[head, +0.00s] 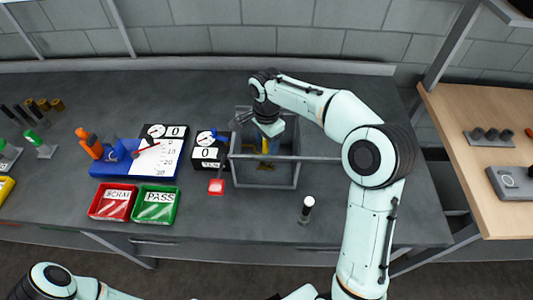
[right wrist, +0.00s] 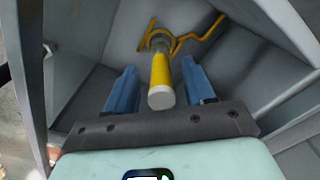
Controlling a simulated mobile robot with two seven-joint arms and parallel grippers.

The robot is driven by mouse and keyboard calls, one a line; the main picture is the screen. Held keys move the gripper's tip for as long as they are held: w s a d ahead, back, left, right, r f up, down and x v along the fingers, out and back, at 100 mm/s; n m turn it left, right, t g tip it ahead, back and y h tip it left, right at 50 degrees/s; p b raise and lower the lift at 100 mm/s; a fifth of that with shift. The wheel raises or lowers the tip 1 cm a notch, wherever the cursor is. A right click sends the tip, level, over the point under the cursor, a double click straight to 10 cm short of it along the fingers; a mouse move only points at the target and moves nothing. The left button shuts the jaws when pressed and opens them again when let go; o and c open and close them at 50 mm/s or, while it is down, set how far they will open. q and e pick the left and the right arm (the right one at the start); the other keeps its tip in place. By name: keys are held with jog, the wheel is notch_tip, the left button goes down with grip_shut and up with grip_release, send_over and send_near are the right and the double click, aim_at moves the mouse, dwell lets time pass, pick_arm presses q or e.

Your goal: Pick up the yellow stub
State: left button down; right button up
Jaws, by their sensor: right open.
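The yellow stub (right wrist: 160,77) is a short yellow cylinder with a pale grey end, seen in the right wrist view inside a grey-walled box. In the head view only a sliver of yellow (head: 265,147) shows below my right gripper (head: 269,142). My right gripper's two blue fingers (right wrist: 157,92) are open, one on each side of the stub, with a visible gap on both sides. The stub's far end meets a yellow ring-like piece with a bent yellow strip. My left gripper is out of view; part of my left arm shows at the bottom left.
The grey open-frame box (head: 265,187) surrounds my right gripper with walls and top bars. Left of it stand a gauge box (head: 208,153), a red-topped piece (head: 216,186), red (head: 112,217) and green (head: 157,219) trays. A white-topped post (head: 307,206) stands at front right.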

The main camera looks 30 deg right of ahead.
jog(key=shift+w, duration=0.1)
grip_shut()
jog(key=shift+r, duration=0.1)
